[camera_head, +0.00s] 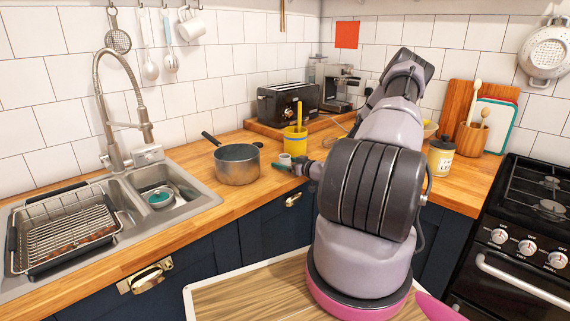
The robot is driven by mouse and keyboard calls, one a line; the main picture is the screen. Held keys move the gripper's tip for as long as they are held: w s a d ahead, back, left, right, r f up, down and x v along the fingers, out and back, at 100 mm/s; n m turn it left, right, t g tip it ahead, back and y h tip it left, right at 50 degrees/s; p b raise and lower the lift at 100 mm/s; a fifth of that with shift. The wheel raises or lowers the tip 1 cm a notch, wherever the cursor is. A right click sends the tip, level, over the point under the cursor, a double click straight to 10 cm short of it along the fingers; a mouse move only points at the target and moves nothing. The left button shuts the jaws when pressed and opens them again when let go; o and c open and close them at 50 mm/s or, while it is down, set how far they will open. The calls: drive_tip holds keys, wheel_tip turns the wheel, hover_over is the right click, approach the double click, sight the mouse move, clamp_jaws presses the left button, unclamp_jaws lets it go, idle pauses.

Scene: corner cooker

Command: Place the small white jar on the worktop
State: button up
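A small white jar (285,158) shows at the tip of my gripper (287,164), above or on the wooden worktop (240,200) to the right of the saucepan. My gripper points left from behind my arm, and its dark fingers are small in this view. The jar overlaps the fingers in the picture. I cannot tell whether the fingers are closed on it, or whether its base touches the worktop. My arm hides part of the worktop to the right.
A steel saucepan (237,165) stands just left of the gripper. Behind are a yellow pot (295,142) and a black toaster (288,103). The sink (165,190) is at left, the cooker (520,210) at right.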

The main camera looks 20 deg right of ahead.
drive_tip(key=shift+r, duration=0.15)
drive_tip(key=v, duration=1.2)
drive_tip(key=r+g+h, duration=0.1)
drive_tip(key=r, duration=0.1)
drive_tip(key=w+r+g+h, duration=0.1)
drive_tip(key=g, duration=0.1)
drive_tip(key=w+r+g, duration=0.1)
drive_tip(key=r, duration=0.1)
drive_tip(key=shift+w+d+r+h, duration=0.2)
drive_tip(key=shift+d+r+h, duration=0.1)
drive_tip(key=shift+h, duration=0.1)
drive_tip(key=s+a+r+m+g+h, duration=0.2)
drive_tip(key=s+a+r, duration=0.1)
drive_tip(key=r, duration=0.7)
drive_tip(key=s+a+r+m+g+h, duration=0.1)
drive_tip(key=s+a+r+h, duration=0.15)
drive_tip(key=r, duration=0.65)
drive_tip(key=s+a+r+m+y, duration=0.1)
drive_tip(key=s+a+r, duration=0.3)
drive_tip(key=s, duration=0.3)
drive_tip(key=s+a+r+m+g+y, duration=0.1)
drive_tip(key=s+a+r+m+y, duration=0.1)
drive_tip(key=s+a+r, duration=0.2)
drive_tip(key=s+a+r+m+y, duration=0.1)
drive_tip(key=s+a+r, duration=0.4)
drive_tip(key=s+a, duration=0.4)
drive_tip(key=s, duration=0.2)
drive_tip(key=shift+s+m, duration=0.3)
drive_tip(key=shift+m, duration=0.1)
